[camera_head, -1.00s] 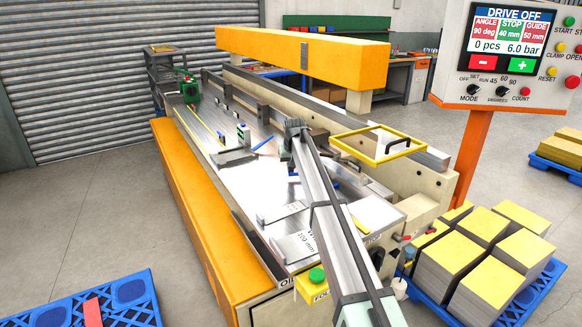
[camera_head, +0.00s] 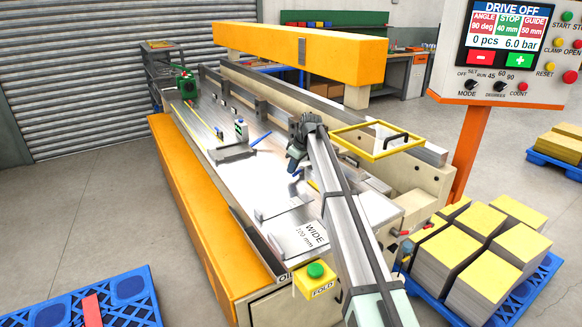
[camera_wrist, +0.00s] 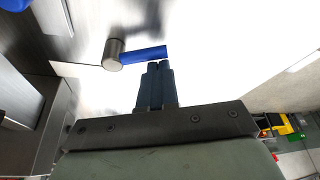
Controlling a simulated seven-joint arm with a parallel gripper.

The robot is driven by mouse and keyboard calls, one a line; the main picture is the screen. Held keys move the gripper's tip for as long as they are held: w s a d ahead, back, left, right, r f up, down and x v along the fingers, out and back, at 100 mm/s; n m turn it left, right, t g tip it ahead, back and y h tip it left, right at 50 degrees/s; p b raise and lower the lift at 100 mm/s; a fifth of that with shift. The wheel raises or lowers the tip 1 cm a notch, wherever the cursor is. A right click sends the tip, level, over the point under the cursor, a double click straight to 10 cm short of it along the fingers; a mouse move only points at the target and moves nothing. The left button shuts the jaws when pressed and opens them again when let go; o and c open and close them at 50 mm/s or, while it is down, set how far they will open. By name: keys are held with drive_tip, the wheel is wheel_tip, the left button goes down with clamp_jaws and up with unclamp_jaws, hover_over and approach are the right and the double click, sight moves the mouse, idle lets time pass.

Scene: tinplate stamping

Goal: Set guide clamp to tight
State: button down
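In the wrist view, a blue lever handle (camera_wrist: 145,53) sticks out from a round metal hub (camera_wrist: 113,54) on the bright machine bed; it looks like the guide clamp lever. My gripper (camera_wrist: 158,65) has its two dark fingers together, with nothing seen between them. The fingertips are right beside the blue lever's free end; I cannot tell whether they touch it. In the head view, my gripper (camera_head: 296,158) is low over the middle of the machine bed (camera_head: 275,190). A small blue part (camera_head: 296,173) shows just below it, partly hidden by my arm.
A yellow-framed clear guard (camera_head: 378,140) stands right of my arm. A long orange beam (camera_head: 300,55) spans the back. A small bottle (camera_head: 240,130) and a blue rod (camera_head: 261,139) are on the bed to the left. The control panel (camera_head: 500,50) reads DRIVE OFF.

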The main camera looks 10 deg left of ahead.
drive_tip(key=shift+s+d, duration=0.15)
drive_tip(key=shift+d, duration=0.15)
idle(0.5)
drive_tip(key=a, duration=0.1)
drive_tip(key=a+r, duration=0.1)
drive_tip(key=w+a, duration=0.1)
drive_tip(key=a, duration=0.1)
drive_tip(key=shift+w+r, duration=0.1)
drive_tip(key=shift+r, duration=0.25)
drive_tip(key=v, duration=0.9)
drive_tip(key=shift+d+r, duration=0.2)
drive_tip(key=shift+d, duration=0.05)
drive_tip(key=shift+a, duration=0.1)
